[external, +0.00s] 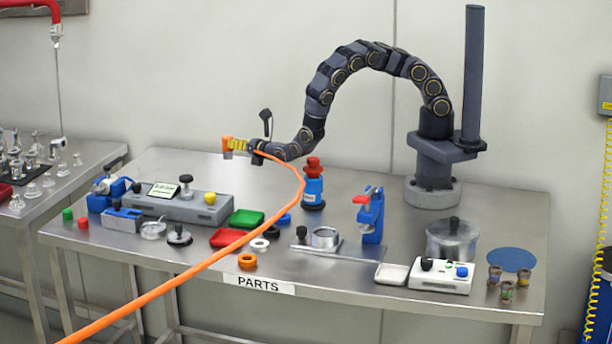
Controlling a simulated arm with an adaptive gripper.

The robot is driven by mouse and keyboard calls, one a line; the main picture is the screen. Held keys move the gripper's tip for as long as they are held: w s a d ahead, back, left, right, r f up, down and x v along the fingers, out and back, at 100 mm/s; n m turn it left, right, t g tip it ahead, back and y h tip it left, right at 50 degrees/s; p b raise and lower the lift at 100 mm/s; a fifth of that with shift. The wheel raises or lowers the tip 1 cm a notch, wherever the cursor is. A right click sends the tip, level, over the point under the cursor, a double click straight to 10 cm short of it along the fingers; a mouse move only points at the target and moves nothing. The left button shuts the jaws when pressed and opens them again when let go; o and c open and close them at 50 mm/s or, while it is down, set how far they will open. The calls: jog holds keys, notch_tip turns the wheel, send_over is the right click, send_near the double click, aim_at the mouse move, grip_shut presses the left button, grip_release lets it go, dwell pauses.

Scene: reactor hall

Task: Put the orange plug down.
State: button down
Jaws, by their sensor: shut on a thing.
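The orange plug (227,146) is at the far left end of my arm, above the table. My gripper (241,147) is shut on it and holds it from the right side. The fingers are small in this view, so the exact grip on the plug is hard to see. An orange cable (303,190) starts near my gripper, bends down and runs to the lower left across the front of the table. The plug is in the air, clear of the grey instrument bar (180,207) below it.
On the table (345,275) are green (246,218) and red trays (226,238), an orange ring (247,261), a blue and red bottle (313,185), a blue clamp (371,215), a metal pot (453,240) and a white box (441,277). Bare steel shows between the clamp and pot.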

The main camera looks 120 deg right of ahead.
jog(key=w+f, duration=0.1)
jog(key=f, duration=0.1)
jog(key=w+d+f, duration=0.1)
jog(key=f, duration=0.1)
jog(key=w+d+f, duration=0.1)
jog(key=w, duration=0.1)
jog(key=shift+d+f, duration=0.2)
jog(key=shift+f, duration=1.8)
jog(key=shift+f, duration=0.1)
jog(key=c, duration=1.2)
grip_release()
jog(key=shift+o, duration=0.2)
